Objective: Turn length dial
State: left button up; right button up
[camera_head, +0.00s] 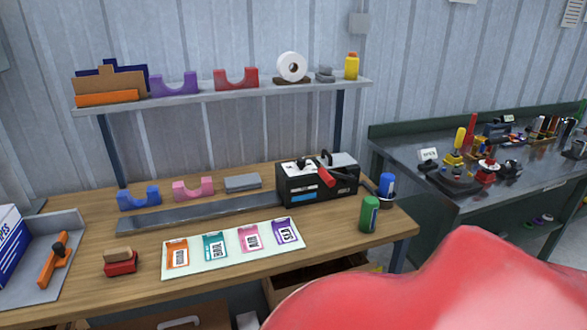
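A black box-shaped machine (318,181) with a red lever (325,172) stands at the right end of the wooden workbench (130,232). Its front carries a small blue panel and white lettering too small to read. I cannot make out which part of it is the length dial. Neither of my grippers is in view.
A card with four coloured labels (233,249), a green can (369,214) and a blue-capped bottle (386,185) stand near the machine. A shelf (215,96) holds coloured cradles and a white roll (292,67). A large red shape fills the lower right foreground.

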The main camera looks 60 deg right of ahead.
aim_at(301, 161)
jog(key=z, duration=2.25)
